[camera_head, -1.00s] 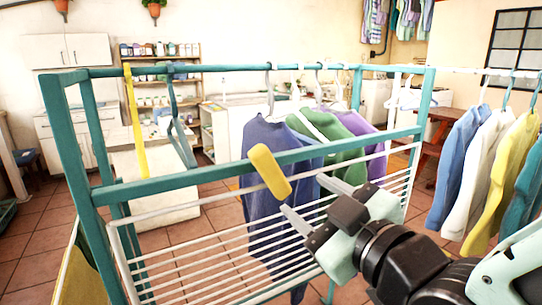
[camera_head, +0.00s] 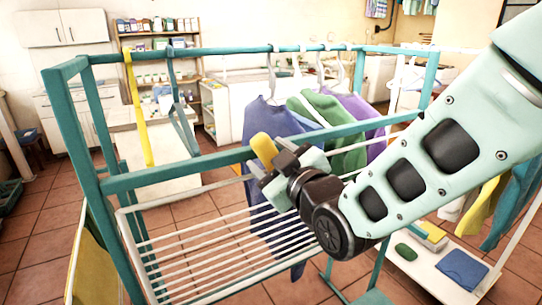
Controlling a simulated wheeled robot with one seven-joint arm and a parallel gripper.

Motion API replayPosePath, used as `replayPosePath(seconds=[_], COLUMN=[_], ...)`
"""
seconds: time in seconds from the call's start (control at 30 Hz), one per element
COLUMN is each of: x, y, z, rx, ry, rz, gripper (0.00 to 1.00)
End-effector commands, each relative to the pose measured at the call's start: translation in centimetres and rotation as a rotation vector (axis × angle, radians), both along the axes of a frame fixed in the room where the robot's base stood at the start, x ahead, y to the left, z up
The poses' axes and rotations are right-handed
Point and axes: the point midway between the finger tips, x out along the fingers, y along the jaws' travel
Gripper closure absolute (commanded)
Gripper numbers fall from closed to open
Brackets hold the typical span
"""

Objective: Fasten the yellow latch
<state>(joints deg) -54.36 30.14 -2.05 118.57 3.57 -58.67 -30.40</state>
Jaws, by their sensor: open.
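The yellow latch (camera_head: 263,147) is a rounded yellow piece at the teal front rail of the drying rack, near the middle of the head view. It is tilted, and its lower end is partly hidden by my gripper. My gripper (camera_head: 264,161) is open, with its jaws close around or just in front of the latch's lower part. I cannot tell whether the fingers touch it. The teal rail (camera_head: 190,172) runs behind the gripper, and white rack bars (camera_head: 205,262) lie below.
A yellow strap (camera_head: 137,105) and a teal hanger (camera_head: 182,125) hang at the left of the rack. Blue (camera_head: 262,120), green (camera_head: 345,160) and purple garments hang behind the rail. A low white bench (camera_head: 420,265) holds a green soap-like piece and a blue cloth at right.

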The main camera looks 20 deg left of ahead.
Motion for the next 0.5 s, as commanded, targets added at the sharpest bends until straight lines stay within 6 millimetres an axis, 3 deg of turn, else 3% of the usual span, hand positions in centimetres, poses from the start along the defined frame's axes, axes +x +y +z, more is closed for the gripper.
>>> replayPosePath(seconds=[0.07, 0.2, 0.23, 0.5], x=[-0.01, -0.01, -0.01, 0.05], y=[-0.02, -0.03, -0.03, -0.09], z=[0.00, 0.02, 0.02, -0.07], rx=[0.000, 0.000, 0.000, 0.014], ry=[0.000, 0.000, 0.000, 0.013], rz=[0.000, 0.000, 0.000, -0.001], gripper=[0.45, 0.84, 0.90, 0.90])
